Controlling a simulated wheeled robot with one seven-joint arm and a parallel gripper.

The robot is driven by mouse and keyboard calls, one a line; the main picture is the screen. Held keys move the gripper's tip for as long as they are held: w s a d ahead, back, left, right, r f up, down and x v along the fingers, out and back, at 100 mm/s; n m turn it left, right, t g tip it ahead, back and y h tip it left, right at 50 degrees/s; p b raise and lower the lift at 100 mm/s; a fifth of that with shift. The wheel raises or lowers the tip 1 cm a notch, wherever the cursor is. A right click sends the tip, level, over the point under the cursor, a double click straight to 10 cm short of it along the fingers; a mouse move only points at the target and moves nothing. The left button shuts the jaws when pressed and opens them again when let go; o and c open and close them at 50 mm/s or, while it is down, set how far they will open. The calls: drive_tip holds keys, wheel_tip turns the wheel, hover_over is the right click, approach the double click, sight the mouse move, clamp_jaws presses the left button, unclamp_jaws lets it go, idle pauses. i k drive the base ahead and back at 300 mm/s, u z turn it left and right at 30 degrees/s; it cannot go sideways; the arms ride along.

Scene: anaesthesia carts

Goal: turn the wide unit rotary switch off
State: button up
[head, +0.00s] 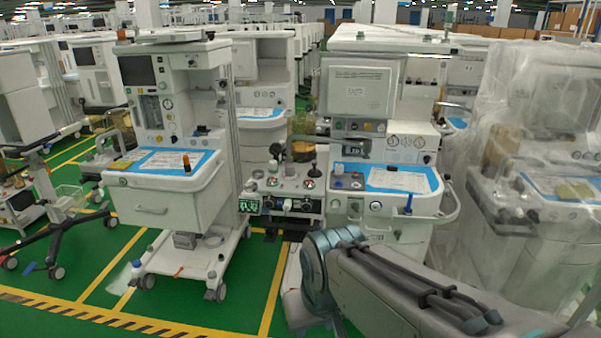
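The wide anaesthesia unit (362,90) appears to be the white cart right of centre, with a broad top and a blue-lined work tray (390,179). Small round knobs show on its front panel, one dark-topped knob (339,169) at the tray's left and others below. Which one is the rotary switch, and its setting, cannot be told at this size. My arm reaches in from the lower right and bends at a teal joint low in front of this unit. My gripper is not in view, so its distance from the switch cannot be told.
A white cart with a drawer (168,208) stands left of centre. A low panel with gauges and knobs (291,183) sits between the carts. A plastic-wrapped cart (540,150) is close on the right.

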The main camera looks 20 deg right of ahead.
sight(426, 159)
drive_tip(key=u, duration=2.15)
drive_tip(key=k, duration=1.6)
drive_tip(key=z, duration=2.55)
drive_tip(key=i, duration=0.5)
drive_tip(key=u, duration=0.05)
